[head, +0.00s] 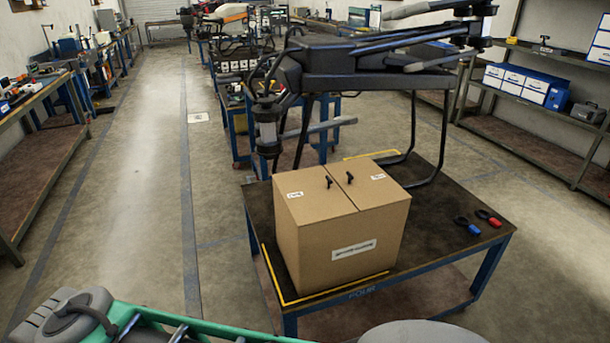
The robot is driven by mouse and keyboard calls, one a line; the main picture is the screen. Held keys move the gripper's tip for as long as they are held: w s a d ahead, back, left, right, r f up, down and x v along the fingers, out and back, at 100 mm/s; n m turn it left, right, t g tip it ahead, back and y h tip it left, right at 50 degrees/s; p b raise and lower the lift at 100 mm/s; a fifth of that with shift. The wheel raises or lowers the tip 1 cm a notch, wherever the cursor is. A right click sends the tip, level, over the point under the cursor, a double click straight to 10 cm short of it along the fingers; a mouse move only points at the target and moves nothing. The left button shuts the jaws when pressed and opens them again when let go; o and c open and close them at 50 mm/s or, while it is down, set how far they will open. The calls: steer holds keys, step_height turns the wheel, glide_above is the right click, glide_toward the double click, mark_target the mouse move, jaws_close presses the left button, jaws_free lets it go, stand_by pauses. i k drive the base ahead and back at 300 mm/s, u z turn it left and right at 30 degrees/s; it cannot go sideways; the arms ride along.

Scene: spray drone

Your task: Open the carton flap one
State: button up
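A brown cardboard carton (340,237) stands upright on a dark-topped table with a blue frame. Its top is two flaps that both lie shut and meet along a seam. The left flap (312,200) and the right flap (362,184) each carry a small black upright tab near the seam and a small white label. The label print is too small to read, so I cannot tell which flap is one. A white label (354,250) is on the front face. My gripper is not in view.
Yellow tape lines mark the table (433,248). A red and a blue clip-like item (479,222) lie to the right of the carton. A large dark folded drone (362,65) stands behind and above it. Open floor (150,230) lies left. A grey-and-green structure (85,315) fills the lower left.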

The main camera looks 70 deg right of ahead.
mark_target(311, 196)
steer(key=z, duration=0.4)
steer(key=i, duration=0.9)
steer(key=z, duration=1)
steer(key=i, duration=0.25)
steer(key=z, duration=0.05)
